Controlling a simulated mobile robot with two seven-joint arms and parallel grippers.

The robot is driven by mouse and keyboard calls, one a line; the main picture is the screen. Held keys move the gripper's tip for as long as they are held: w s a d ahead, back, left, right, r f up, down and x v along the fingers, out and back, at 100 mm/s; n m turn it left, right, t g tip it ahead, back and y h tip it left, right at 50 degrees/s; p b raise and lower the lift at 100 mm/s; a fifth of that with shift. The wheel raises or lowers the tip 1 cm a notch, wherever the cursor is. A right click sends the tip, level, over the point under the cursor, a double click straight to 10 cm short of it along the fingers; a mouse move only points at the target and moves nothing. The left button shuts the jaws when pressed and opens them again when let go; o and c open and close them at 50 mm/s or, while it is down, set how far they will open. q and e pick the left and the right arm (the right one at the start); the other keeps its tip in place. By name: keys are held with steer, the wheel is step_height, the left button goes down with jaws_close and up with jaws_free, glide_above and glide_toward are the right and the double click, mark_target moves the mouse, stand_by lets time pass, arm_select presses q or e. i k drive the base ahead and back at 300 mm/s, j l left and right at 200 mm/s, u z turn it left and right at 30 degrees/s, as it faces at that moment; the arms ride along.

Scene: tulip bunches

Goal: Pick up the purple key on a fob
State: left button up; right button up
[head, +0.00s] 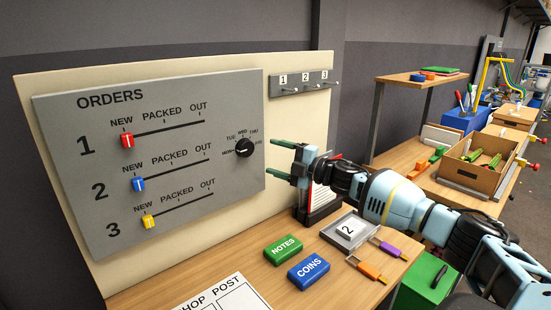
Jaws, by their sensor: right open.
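The purple key on a fob (388,248) lies on the wooden table, just right of the grey box marked 2. An orange key on a fob (368,270) lies nearer the camera, to its left. My right gripper (281,158) is open with nothing between its green-tipped fingers. It is raised in front of the order board, up and to the left of the purple key, well apart from it. My left gripper is not in view.
The orders board (165,225) stands at the back left with coloured sliders and a black dial (245,148). Hooks (303,83) numbered 1 to 3 are above. A green NOTES block (284,248), a blue COINS block (309,271) and a grey box (350,231) stand on the table.

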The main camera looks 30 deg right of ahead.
mark_target(385, 246)
steer(key=k+l, duration=0.75)
steer(key=k, duration=0.1)
